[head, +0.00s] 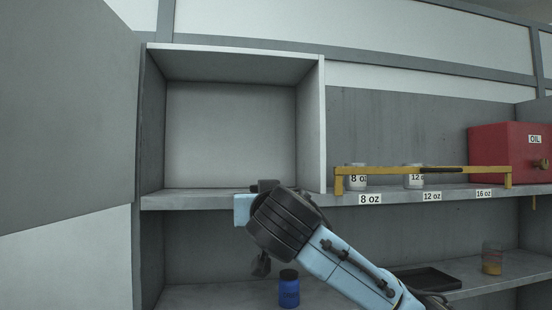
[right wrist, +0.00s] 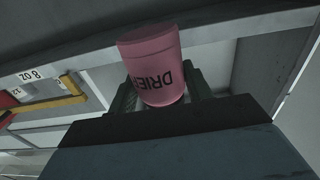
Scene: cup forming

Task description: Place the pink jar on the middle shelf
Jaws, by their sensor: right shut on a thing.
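The pink jar (right wrist: 152,62) is seen in the right wrist view, with dark lettering starting "DRIE" upside down in the picture. My right gripper (right wrist: 158,92) is shut on it, with a dark finger on each side. In the head view, my right arm reaches in from the lower right, its wrist in front of a shelf board (head: 180,201) below an open white-edged cubby. The jar and fingertips are hidden there behind the wrist. A lower shelf board (head: 215,294) runs beneath. Which board counts as the middle shelf is not marked. My left gripper is not in view.
The cubby (head: 230,130) looks empty. A blue jar (head: 289,288) stands on the lower shelf, near a black tray (head: 428,279) and a glass jar (head: 492,258). Right of the cubby are a yellow rail (head: 435,171), white cups (head: 355,182) and a red oil container (head: 500,152).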

